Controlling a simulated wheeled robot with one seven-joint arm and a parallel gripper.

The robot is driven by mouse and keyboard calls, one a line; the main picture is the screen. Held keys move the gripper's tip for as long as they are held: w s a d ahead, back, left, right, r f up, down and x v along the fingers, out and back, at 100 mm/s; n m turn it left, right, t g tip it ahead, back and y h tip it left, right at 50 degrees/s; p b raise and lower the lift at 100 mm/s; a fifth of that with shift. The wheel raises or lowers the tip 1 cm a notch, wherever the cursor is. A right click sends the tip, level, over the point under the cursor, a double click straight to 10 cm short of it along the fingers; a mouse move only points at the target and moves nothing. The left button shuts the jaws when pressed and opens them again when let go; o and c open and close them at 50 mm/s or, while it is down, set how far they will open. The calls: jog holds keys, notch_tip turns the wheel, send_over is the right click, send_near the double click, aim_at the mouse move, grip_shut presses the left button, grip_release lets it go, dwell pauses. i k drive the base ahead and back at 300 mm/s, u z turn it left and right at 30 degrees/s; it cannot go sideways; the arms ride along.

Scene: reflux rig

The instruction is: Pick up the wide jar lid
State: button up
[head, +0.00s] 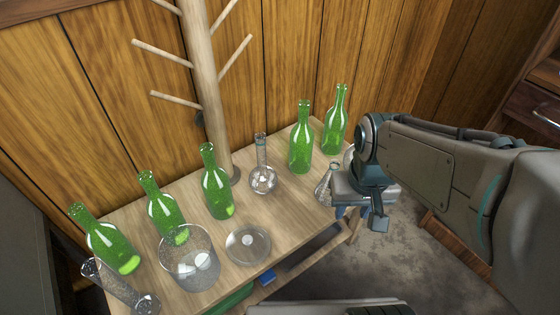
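The wide jar lid (236,255) appears to be the clear, round, shallow glass piece with a pale spot in its middle. It lies on the wooden table (285,212) near the front edge, just right of a wide open glass jar (190,262). My gripper (362,212) is at the table's right end, well to the right of the lid and apart from it. Its fingers are partly hidden by the wrist, so its opening is unclear. I see nothing held in it.
Green bottles stand along the table, including one (216,185) behind the lid. A round flask (263,180) stands by a wooden branched stand (207,80). A conical flask (328,186) is close to my gripper. A glass cylinder (118,288) is at the left.

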aim_at(247, 245)
jog(key=z, duration=0.85)
jog(key=k, duration=0.6)
jog(key=u, duration=0.9)
